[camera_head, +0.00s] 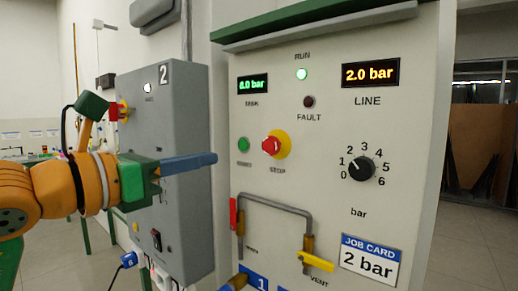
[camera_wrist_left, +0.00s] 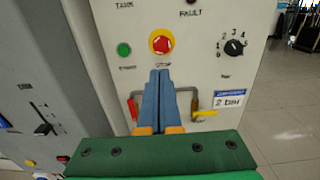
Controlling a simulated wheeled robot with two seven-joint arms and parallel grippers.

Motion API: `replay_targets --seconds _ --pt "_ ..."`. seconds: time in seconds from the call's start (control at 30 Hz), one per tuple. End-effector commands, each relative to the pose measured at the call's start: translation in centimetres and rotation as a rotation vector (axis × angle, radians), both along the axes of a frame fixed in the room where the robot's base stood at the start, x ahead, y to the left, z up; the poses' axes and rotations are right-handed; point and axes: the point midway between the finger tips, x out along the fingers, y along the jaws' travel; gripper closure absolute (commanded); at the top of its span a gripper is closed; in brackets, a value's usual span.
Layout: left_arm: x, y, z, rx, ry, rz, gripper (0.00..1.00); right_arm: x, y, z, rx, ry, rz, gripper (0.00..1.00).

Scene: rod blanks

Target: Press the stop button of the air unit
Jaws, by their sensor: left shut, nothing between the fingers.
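The air unit (camera_head: 330,235) is a pale panel that fills the middle of the head view. Its stop button (camera_head: 271,146) is a red mushroom knob on a yellow ring, and it also shows in the left wrist view (camera_wrist_left: 162,43). My left gripper (camera_head: 214,158) has blue fingers pressed together with nothing between them. It points at the panel from the left; in the left wrist view its tips lie just below the stop button, seemingly apart from it. A green start button (camera_head: 243,144) sits left of the stop button. My right gripper is not in view.
A grey box marked 2 (camera_head: 170,210) stands left of the panel, behind my arm. The dial (camera_head: 361,169), a bent pipe (camera_head: 275,200) with a yellow lever (camera_head: 316,261), and a job card (camera_head: 369,259) are on the panel. The green RUN lamp (camera_head: 302,74) is lit.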

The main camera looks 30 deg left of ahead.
Motion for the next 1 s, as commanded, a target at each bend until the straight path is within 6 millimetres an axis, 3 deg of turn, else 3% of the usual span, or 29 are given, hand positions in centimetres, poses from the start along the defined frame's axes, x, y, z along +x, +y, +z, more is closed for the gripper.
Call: replay_targets --seconds 0.6,0.8,1.0 --pt "12.0 -1.0 0.4 -0.003 0.005 -0.005 1.00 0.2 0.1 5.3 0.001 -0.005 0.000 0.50" --pt "13.4 -1.1 0.1 -0.002 0.002 -0.004 1.00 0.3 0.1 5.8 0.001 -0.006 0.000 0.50" --pt "13.5 -1.1 0.0 -0.002 0.002 -0.004 1.00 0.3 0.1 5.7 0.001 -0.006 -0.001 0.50"
